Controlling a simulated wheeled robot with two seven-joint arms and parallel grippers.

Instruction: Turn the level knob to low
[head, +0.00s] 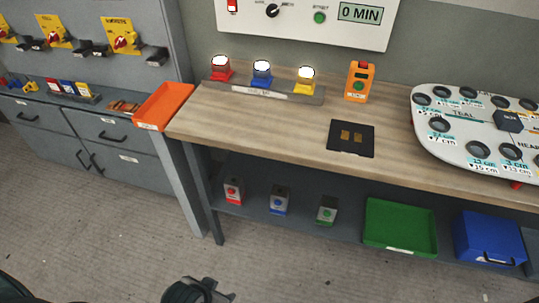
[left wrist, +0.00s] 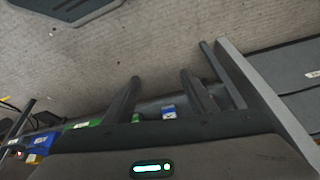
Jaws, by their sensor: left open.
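A black knob (head: 272,10) sits on the white wall panel (head: 330,30), at the top of the head view. Its pointer runs diagonally, and the small print around it is too small to read. My left gripper (head: 205,291) shows at the bottom edge of the head view, low over the floor and far from the panel. In the left wrist view my left gripper (left wrist: 160,88) has its two dark fingers apart with nothing between them. My right gripper is not in view.
Below stands a wooden workbench (head: 270,125) with coloured lamps (head: 262,72), an orange device (head: 359,80) and a white board (head: 460,150). The floor (head: 110,230) in front is clear.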

